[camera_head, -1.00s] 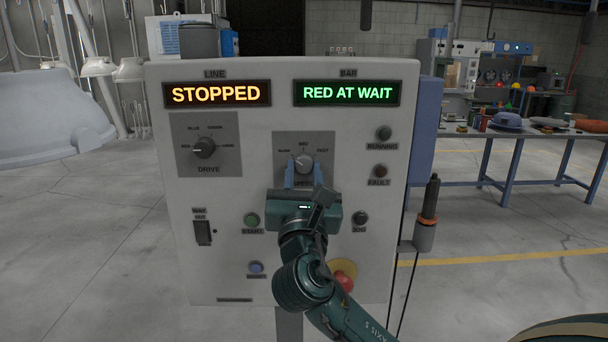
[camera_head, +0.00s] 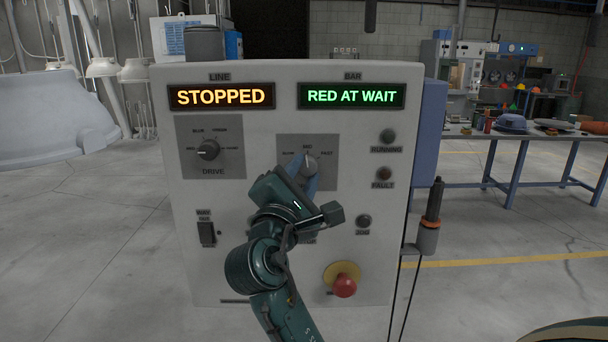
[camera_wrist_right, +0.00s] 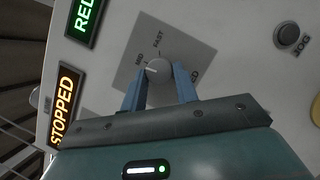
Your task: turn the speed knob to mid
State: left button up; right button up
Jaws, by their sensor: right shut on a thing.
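The speed knob (camera_head: 309,164) is a round grey knob on a dark square plate with SLOW, MID and FAST labels, on the control panel (camera_head: 350,225). In the head view its white mark points up, roughly at MID. My right gripper (camera_head: 304,172) reaches up from below, tilted, with its blue fingers shut on the knob. The right wrist view shows the knob (camera_wrist_right: 158,69) between the two fingertips, its mark pointing left near the MID label. The fingers and wrist hide the plate's lower part. My left gripper is not in view.
The panel also has the DRIVE knob (camera_head: 208,150), a rocker switch (camera_head: 206,233), a JOG button (camera_head: 363,221) and a red emergency button (camera_head: 344,285). The displays read STOPPED (camera_head: 221,96) and RED AT WAIT (camera_head: 351,96). A cluttered table (camera_head: 500,140) stands at the right.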

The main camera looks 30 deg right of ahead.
jog(key=shift+m+g, duration=0.3)
jog(key=shift+m, duration=0.4)
jog(key=shift+r, duration=0.1)
jog(key=o, duration=1)
jog(key=shift+c, duration=0.2)
